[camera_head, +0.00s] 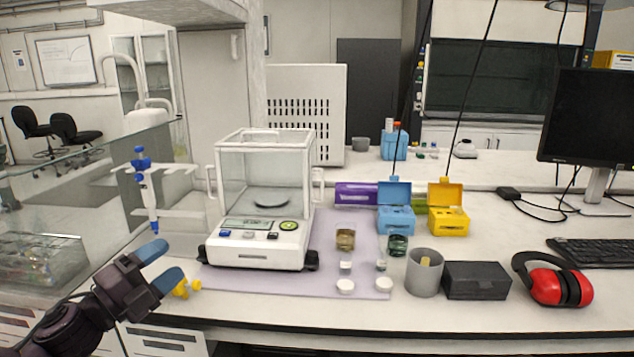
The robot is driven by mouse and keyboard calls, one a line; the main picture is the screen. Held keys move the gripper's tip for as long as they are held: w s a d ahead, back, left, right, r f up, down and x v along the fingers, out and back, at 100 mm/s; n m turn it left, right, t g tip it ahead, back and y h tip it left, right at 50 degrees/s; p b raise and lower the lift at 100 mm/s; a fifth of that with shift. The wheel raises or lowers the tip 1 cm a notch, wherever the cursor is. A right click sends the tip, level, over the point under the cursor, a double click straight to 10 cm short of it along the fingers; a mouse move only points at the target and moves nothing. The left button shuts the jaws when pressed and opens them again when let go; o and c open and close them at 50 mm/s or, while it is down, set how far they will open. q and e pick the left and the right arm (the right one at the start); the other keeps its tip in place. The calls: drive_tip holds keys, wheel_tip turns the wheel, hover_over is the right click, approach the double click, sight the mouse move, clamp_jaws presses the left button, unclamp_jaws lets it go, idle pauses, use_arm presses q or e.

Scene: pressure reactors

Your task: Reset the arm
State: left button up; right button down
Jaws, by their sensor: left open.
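My left gripper (161,266) comes in from the lower left, with dark links and two blue-tipped fingers spread apart. It is open and nothing shows between its fingers. It is over the front left edge of the bench, in front and to the left of the white balance (262,244). A small yellow item (187,288) shows just right of the lower finger; I cannot tell whether they touch. My right gripper is not in view.
A pipette stand (180,193) is behind the gripper. On the lilac mat (225,278) are small jars and white lids. Blue (396,222) and yellow boxes (448,220), a grey cup (424,274), a black box (476,281) and red earmuffs (560,287) stand to the right.

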use_arm(q)
drive_tip(key=s+a+f+n+y+p, duration=0.1)
drive_tip(key=s+f+n+y, duration=0.4)
drive_tip(key=f+n, duration=0.3)
drive_tip(key=s+a+f+n+y+p, duration=0.1)
drive_tip(key=s+f+n+y+p, duration=0.1)
drive_tip(key=s+f+n+y, duration=0.5)
drive_tip(key=s+f+n+g+p, duration=0.1)
drive_tip(key=s+f+n+g, duration=0.1)
drive_tip(key=s, duration=0.5)
drive_tip(key=s+d+f+n+g+p, duration=0.1)
drive_tip(key=s+f+n, duration=0.3)
drive_tip(key=s+f, duration=0.3)
drive_tip(key=s+f+n+g+p, duration=0.1)
drive_tip(key=s+f+n+g, duration=0.1)
drive_tip(key=s, duration=0.6)
wheel_tip(320, 180, down, 3)
drive_tip(key=shift+s+d+r+n+g+y, duration=0.2)
drive_tip(key=shift+s+n+g+y, duration=0.1)
drive_tip(key=shift+n, duration=0.5)
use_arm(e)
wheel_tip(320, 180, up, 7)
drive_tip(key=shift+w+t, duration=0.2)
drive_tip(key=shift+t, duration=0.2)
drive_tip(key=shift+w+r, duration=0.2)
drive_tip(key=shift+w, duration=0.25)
